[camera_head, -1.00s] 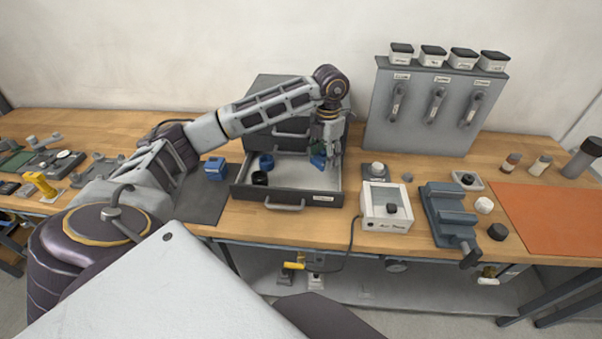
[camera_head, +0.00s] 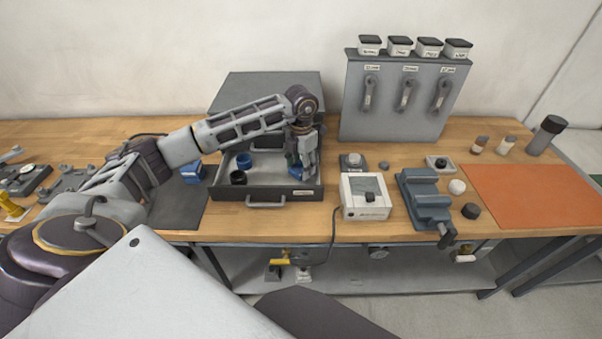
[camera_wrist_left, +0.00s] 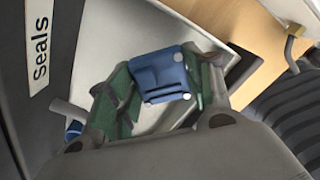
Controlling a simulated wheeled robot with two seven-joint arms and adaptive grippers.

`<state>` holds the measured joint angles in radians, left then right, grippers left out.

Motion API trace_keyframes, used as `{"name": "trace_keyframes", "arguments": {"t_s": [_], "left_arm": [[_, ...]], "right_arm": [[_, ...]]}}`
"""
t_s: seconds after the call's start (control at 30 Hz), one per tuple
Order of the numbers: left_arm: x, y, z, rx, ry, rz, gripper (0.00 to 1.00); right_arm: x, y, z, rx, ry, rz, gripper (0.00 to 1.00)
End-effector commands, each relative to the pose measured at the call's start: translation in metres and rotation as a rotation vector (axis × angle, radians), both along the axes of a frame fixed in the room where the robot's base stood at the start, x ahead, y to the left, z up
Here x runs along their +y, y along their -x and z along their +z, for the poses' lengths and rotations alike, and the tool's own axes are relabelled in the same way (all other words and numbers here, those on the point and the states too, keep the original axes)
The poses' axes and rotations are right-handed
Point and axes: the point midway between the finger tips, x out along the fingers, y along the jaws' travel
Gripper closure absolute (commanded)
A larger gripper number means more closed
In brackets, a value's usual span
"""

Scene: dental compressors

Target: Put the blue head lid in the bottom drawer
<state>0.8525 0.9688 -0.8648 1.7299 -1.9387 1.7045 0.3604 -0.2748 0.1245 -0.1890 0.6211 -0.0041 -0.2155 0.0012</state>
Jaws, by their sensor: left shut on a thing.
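My left gripper (camera_head: 301,170) reaches down into the right part of the open bottom drawer (camera_head: 266,196). It is shut on the blue head lid (camera_wrist_left: 162,75), a small blue piece held between the green-padded fingers in the left wrist view. In the head view the lid (camera_head: 291,159) is partly hidden by the fingers. The lid is inside the drawer's outline; I cannot tell whether it touches the drawer floor. My right gripper is not in view.
A blue ring (camera_head: 245,161) and a black ring (camera_head: 238,178) lie in the drawer's left part. A blue block (camera_head: 191,172) stands left of the drawer. A white box device (camera_head: 365,203) stands close on the right. A "Seals" label (camera_wrist_left: 40,50) shows in the wrist view.

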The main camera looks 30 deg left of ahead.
Motion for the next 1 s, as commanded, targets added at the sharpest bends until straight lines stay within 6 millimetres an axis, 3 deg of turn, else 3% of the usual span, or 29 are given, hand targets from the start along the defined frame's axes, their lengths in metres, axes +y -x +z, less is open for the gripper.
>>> {"name": "trace_keyframes", "arguments": {"t_s": [0.33,0.83,0.87,1.0], "left_arm": [[0.0,0.001,-0.032,0.002,0.0,0.0,0.8],[0.0,0.0,-0.038,0.0,0.0,0.0,0.8],[0.0,0.0,-0.038,0.001,0.0,0.0,0.46],[0.0,0.0,-0.037,0.001,0.0,0.0,0.28]], "right_arm": [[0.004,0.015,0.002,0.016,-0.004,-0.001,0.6],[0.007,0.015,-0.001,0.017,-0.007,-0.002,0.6],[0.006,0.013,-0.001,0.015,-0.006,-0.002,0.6],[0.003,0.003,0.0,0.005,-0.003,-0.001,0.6]]}}
